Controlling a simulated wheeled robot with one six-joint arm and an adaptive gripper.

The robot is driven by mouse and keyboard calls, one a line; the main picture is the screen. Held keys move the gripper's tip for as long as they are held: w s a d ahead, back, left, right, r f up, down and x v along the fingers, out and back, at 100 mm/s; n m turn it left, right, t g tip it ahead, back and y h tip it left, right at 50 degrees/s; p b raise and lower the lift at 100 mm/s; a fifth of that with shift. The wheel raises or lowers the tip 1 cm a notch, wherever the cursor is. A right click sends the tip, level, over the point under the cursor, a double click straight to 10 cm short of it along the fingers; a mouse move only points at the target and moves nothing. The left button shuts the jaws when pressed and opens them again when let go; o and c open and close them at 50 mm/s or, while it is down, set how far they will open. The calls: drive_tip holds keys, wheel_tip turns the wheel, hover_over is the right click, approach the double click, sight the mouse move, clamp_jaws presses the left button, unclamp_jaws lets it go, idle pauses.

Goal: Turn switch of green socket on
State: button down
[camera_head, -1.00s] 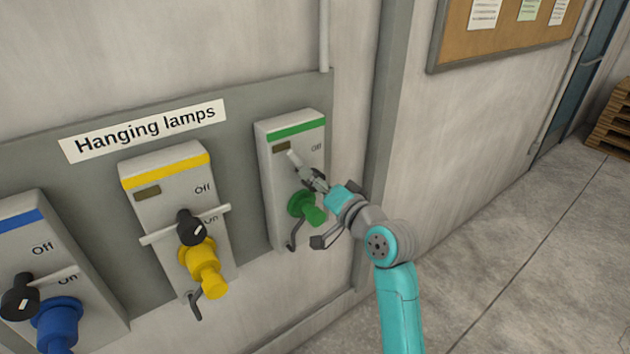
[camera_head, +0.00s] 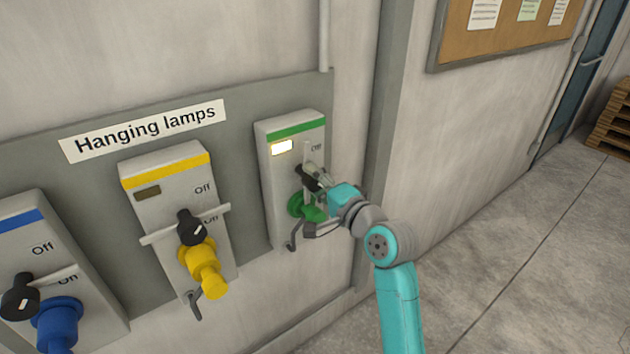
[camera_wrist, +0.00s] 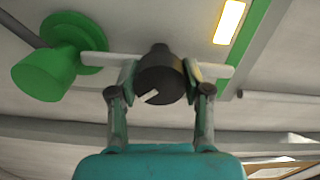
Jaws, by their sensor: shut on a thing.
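The green socket (camera_head: 288,128) is a grey box on the wall with a green stripe and a green plug (camera_head: 303,208). Its small indicator window (camera_head: 281,147) is lit, and also glows in the wrist view (camera_wrist: 229,22). My gripper (camera_head: 314,178) is at the front of this socket, above the plug. In the wrist view its two fingers (camera_wrist: 160,84) are shut on the black switch knob (camera_wrist: 158,68), one on each side. A white bar (camera_wrist: 94,65) runs behind the knob, and stands nearly upright in the head view. My gripper partly hides the socket's lettering.
A yellow socket (camera_head: 165,168) and a blue socket (camera_head: 30,222) stand to the left, each with a black knob and white bar. The yellow one's window is dark. A "Hanging lamps" label (camera_head: 145,131) is above. Open floor (camera_head: 520,260) lies right; pallets (camera_head: 612,122) stand far right.

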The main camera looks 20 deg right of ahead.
idle(0.3)
drive_tip(key=c, duration=0.5)
unclamp_jaws()
drive_tip(key=v, duration=1.2)
